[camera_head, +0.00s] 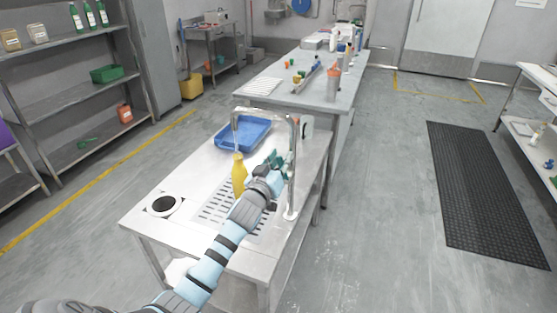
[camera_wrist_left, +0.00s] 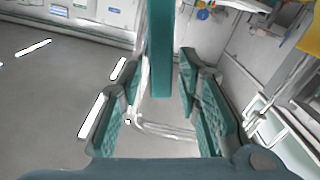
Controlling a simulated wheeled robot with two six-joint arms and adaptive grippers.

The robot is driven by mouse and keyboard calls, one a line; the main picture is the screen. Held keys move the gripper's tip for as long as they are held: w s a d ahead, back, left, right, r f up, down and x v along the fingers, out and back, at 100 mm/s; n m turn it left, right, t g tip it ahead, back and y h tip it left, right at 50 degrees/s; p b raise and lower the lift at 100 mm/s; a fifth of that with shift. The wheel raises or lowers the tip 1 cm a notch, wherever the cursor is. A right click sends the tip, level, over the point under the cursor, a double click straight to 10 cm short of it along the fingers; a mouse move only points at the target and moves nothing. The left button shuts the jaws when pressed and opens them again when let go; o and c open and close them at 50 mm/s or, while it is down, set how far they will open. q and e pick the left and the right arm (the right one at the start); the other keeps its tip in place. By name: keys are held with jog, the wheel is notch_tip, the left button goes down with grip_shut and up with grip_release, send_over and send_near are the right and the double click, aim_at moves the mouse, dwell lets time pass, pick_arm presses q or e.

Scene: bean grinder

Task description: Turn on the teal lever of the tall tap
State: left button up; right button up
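The tall tap (camera_head: 292,185) is a silver column with an arched spout, standing at the right edge of the steel table. The teal lever (camera_wrist_left: 160,45) shows in the left wrist view as an upright bar coming down from the top, between my fingers. In the head view I cannot separate it clearly from my teal fingertips. My left gripper (camera_head: 279,161) is beside the tap column; it also shows in the left wrist view (camera_wrist_left: 157,82). Its fingers are spread, with gaps visible on both sides of the lever. My right gripper is in neither view.
A yellow bottle (camera_head: 239,178) stands just left of my gripper, near the slotted drain (camera_head: 213,213). A blue tray (camera_head: 262,125) lies behind it. Open floor (camera_head: 385,230) lies right of the table.

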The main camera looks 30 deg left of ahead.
pick_arm(q)
jog(key=s+d, duration=0.2)
jog(key=s, duration=1)
